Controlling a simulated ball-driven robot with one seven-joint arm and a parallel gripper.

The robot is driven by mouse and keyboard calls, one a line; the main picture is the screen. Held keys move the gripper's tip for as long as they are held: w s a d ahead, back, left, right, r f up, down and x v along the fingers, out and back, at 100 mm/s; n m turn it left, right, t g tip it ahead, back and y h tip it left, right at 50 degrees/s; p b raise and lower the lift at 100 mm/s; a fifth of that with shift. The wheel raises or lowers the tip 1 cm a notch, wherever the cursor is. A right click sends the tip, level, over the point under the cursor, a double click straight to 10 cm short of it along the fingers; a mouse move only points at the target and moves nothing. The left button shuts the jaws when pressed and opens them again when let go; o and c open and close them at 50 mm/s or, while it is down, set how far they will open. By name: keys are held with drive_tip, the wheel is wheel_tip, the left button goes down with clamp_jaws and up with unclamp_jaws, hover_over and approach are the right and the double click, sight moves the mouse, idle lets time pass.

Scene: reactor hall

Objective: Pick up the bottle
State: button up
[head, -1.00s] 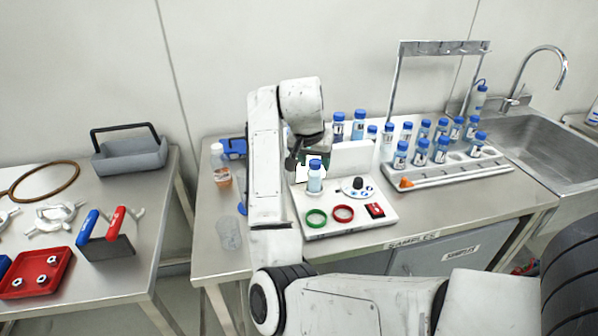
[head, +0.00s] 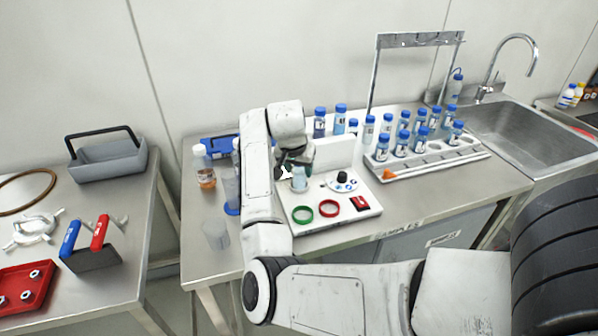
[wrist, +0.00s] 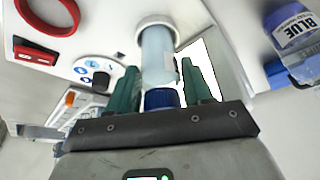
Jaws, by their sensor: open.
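A bottle (wrist: 157,50) with pale blue contents and a blue cap stands in a white round holder on the white analyser device. It also shows in the head view (head: 299,183), where my gripper hides its cap. My gripper (wrist: 160,70) is open, with its green fingers on either side of the bottle near the cap. I cannot tell whether either finger touches it. In the head view, my gripper (head: 289,170) is at the bottle's top, partly hidden by my arm.
The device (head: 340,210) has a green ring (head: 302,214), a red ring (head: 329,208) and a knob. A rack (head: 425,160) of several blue-capped bottles stands to the right. A blue-capped bottle labelled BLUE (wrist: 292,35) is close by in the wrist view. A sink (head: 530,140) lies far right.

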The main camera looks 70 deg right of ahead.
drive_tip(key=shift+d+f, duration=0.25)
drive_tip(key=shift+f, duration=0.4)
drive_tip(key=shift+c, duration=0.3)
drive_tip(key=c, duration=0.7)
drive_tip(key=shift+r, duration=0.15)
